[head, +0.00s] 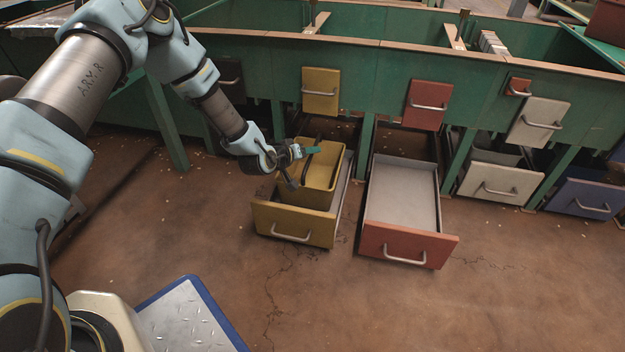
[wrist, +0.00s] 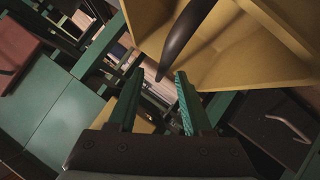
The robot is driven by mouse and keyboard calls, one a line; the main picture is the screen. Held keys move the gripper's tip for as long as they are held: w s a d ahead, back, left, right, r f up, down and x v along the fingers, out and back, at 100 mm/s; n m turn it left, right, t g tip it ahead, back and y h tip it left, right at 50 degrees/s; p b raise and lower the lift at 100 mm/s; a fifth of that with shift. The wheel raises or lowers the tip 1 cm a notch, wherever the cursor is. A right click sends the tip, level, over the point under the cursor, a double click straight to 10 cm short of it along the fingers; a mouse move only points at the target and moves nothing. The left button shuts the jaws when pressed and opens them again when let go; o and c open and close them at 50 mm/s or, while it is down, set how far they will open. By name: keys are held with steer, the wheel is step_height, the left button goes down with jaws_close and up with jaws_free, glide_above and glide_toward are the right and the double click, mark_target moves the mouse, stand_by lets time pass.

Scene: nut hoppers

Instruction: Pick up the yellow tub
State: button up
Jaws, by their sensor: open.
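The yellow tub (head: 325,172) sits in the pulled-out yellow drawer (head: 310,228) in the head view. A dark curved handle (head: 308,166) shows at the tub. My gripper (head: 303,153) is open and empty, at the tub's upper left. In the wrist view the tub (wrist: 262,42) fills the upper right. The dark handle (wrist: 181,36) reaches down to just ahead of the gap between the green fingertips (wrist: 156,82). I cannot tell whether a finger touches it. My wrist hides part of the tub's left side in the head view.
An open red drawer (head: 412,244), empty, stands right of the yellow one. White (head: 502,184) and blue (head: 583,199) drawers are farther right. The green hopper bench (head: 370,65) with posts stands behind. The floor in front is clear.

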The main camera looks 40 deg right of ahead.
steer(key=b+x, duration=0.1)
steer(key=x, duration=0.2)
steer(key=shift+d+f, duration=0.15)
steer(key=shift+f, duration=0.05)
jaws_close()
stand_by(1.3)
